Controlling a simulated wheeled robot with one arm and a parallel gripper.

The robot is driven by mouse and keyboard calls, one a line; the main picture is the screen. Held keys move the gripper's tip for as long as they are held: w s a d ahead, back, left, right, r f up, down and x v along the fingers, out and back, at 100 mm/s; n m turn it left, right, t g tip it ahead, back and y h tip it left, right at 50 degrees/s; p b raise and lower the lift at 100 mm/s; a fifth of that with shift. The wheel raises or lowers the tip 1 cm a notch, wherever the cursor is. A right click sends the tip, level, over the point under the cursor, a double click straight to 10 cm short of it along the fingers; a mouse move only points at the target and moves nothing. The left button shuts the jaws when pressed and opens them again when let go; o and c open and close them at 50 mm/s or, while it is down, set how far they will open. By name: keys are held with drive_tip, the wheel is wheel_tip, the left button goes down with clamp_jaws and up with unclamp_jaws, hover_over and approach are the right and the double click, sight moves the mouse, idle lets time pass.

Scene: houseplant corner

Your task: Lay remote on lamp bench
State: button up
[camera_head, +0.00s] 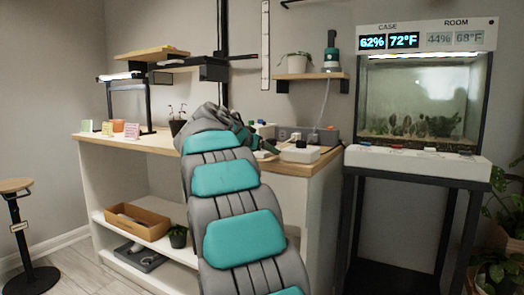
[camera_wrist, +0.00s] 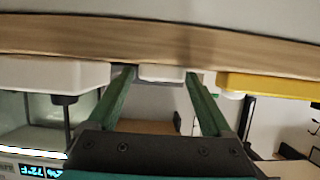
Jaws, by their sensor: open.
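The bench (camera_head: 155,142) has a pale wooden top and carries a lamp-like black stand (camera_head: 127,82) at its left. My arm reaches up over the bench, and my gripper (camera_wrist: 158,74) is open, its two green fingers spread apart in the wrist view. A small white object (camera_wrist: 161,73) shows between or beyond the fingertips; I cannot tell whether it is the remote or touches them. A wooden edge (camera_wrist: 160,38) crosses the top of the wrist view. I cannot pick out the remote surely in either view. My arm hides part of the bench top.
A white box (camera_head: 300,154) stands on the bench's right end. A yellow object (camera_wrist: 270,87) shows right of the fingers.

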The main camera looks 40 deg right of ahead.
drive_tip(key=v, duration=1.2)
drive_tip(key=s+a+f+n+g+y, duration=0.1)
drive_tip(key=s+a+f+n+y, duration=0.1)
drive_tip(key=s+a+f, duration=0.35)
drive_tip(key=s+a+f+n+g+y, duration=0.1)
drive_tip(key=s+a+f+n+y, duration=0.2)
drive_tip(key=s+f, duration=0.5)
drive_tip(key=s+a+f+n+g+y, duration=0.1)
drive_tip(key=s+a+f+n+y, duration=0.2)
drive_tip(key=f, duration=0.7)
drive_tip(key=s+a+f+n+g+y, duration=0.2)
drive_tip(key=s+a+f, duration=0.6)
drive_tip(key=s, duration=0.3)
drive_tip(key=s+a+f+n+g+y, duration=0.1)
drive_tip(key=s+a+f+n+y, duration=0.1)
drive_tip(key=s+a+f, duration=0.6)
drive_tip(key=s+a+n, duration=0.1)
drive_tip(key=s, duration=0.2)
drive_tip(key=shift+s+n+g, duration=0.3)
drive_tip(key=shift+s+g, duration=0.05)
drive_tip(key=shift+g, duration=0.05)
drive_tip(key=shift+p, duration=0.3)
